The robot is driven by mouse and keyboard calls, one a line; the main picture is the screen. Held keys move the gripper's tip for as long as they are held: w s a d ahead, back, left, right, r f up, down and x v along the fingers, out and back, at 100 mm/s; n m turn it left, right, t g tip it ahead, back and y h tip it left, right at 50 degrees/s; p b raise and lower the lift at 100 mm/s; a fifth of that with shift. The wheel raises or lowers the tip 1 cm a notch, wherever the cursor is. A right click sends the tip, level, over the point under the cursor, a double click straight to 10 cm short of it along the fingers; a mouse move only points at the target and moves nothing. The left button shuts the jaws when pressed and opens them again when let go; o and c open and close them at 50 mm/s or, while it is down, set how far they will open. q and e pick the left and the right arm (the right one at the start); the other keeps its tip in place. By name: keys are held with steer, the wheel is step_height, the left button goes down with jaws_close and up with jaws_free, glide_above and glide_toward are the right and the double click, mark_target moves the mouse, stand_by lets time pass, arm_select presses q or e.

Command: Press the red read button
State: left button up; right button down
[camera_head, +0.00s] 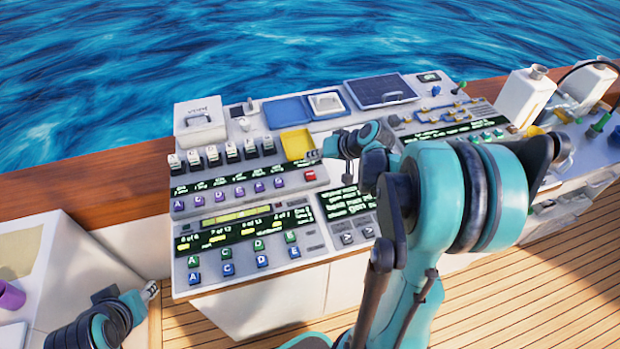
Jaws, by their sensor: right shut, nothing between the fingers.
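The red button (310,176) sits on the sloped control panel (218,262), at the right end of a row of purple lettered buttons. My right gripper (314,155) is shut and empty. Its fingertips are just above the red button in the picture, beside the yellow tray. I cannot tell how high they are over the panel, but the button shows clear of them. My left gripper (151,290) is low at the left, off the panel's front left corner, small and partly turned away. Whether its fingers are open does not show.
Toggle switches (232,150) stand in a row behind the purple buttons. A yellow tray (296,144), a blue tray (286,111) and a white box (200,122) are at the back. White canisters (526,97) stand at the right. My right arm covers the panel's right middle.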

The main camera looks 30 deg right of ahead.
mark_target(308, 172)
arm_select(q)
steer(key=shift+f+b, duration=1.35)
steer(key=shift+f, duration=0.45)
arm_select(e)
steer(key=shift+f, duration=2.15)
arm_select(q)
steer(key=shift+f, duration=0.1)
arm_select(e)
steer(key=shift+f, duration=0.1)
arm_select(q)
steer(key=shift+f+b, duration=0.25)
steer(key=shift+b, duration=0.1)
arm_select(e)
steer(key=shift+f, duration=0.25)
arm_select(q)
steer(key=shift+f+b, duration=0.7)
arm_select(e)
steer(key=shift+f, duration=0.85)
arm_select(q)
steer(key=shift+r, duration=0.1)
arm_select(e)
steer(key=shift+r, duration=0.1)
arm_select(q)
steer(key=shift+r+p, duration=0.9)
steer(key=shift+p, duration=0.1)
arm_select(e)
steer(key=shift+r, duration=1.15)
steer(key=shift+r, duration=0.1)
